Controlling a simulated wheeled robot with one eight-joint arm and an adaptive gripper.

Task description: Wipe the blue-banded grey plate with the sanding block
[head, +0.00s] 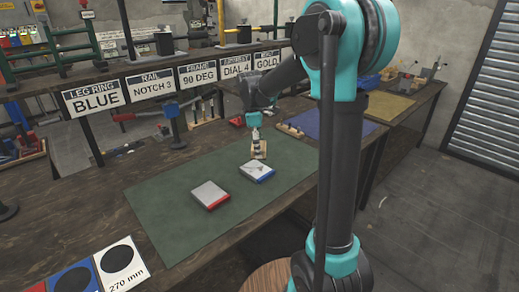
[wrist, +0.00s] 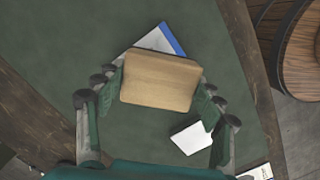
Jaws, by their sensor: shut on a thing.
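The blue-banded grey plate (head: 254,171) lies on the green mat, with its blue edge to the front right and a darker mark on its top. In the wrist view the plate (wrist: 158,41) is partly hidden behind the sanding block (wrist: 160,82). The sanding block, a tan rectangular piece, also shows in the head view (head: 261,154) at the plate's far side. My gripper (head: 257,141) is shut on the sanding block, its fingers at the block's two sides in the wrist view (wrist: 160,88). I cannot tell whether the block touches the plate.
A red-banded grey plate (head: 208,194) lies left of the blue-banded one on the green mat (head: 165,225). Signs (head: 150,82) hang along the shelf edge behind. Black-disc cards (head: 119,262) lie at the front left. The mat's front is clear.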

